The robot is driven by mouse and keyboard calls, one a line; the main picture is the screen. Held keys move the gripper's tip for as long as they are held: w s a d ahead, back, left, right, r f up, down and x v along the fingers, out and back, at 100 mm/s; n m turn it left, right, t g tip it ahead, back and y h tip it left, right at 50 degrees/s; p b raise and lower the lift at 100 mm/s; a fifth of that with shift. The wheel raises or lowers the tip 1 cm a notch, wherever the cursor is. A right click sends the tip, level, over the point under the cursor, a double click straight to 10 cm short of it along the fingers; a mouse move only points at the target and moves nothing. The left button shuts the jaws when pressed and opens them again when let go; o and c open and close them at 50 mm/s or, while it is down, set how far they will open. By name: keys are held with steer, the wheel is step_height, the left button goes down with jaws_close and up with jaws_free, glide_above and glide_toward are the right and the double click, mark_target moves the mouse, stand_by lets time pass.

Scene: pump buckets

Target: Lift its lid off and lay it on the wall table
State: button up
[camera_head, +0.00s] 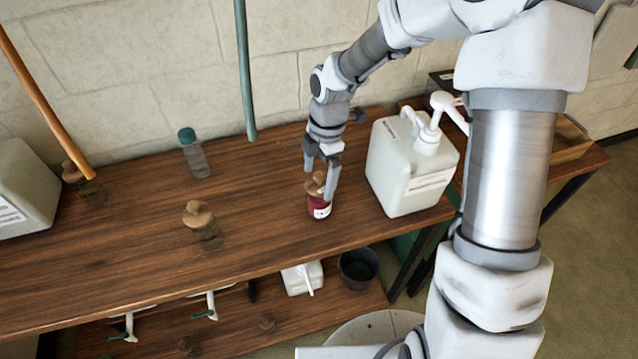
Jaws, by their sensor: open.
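A small dark red jar (318,207) with a white label stands upright on the wooden wall table (130,250). A tan cork-like lid (314,188) sits on top of it. My gripper (321,182) points down over this jar, with its fingers open at either side of the lid. One finger hides part of the lid and jar. I cannot tell whether the fingers touch the lid.
A white pump canister (405,170) stands close on the right. Further left are a cork-topped jar (207,235), a teal-capped jar (196,160) and another white canister (25,185). A dark bucket (358,268) stands on the lower shelf. Bare tabletop lies left of my gripper.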

steer(key=c, duration=1.2)
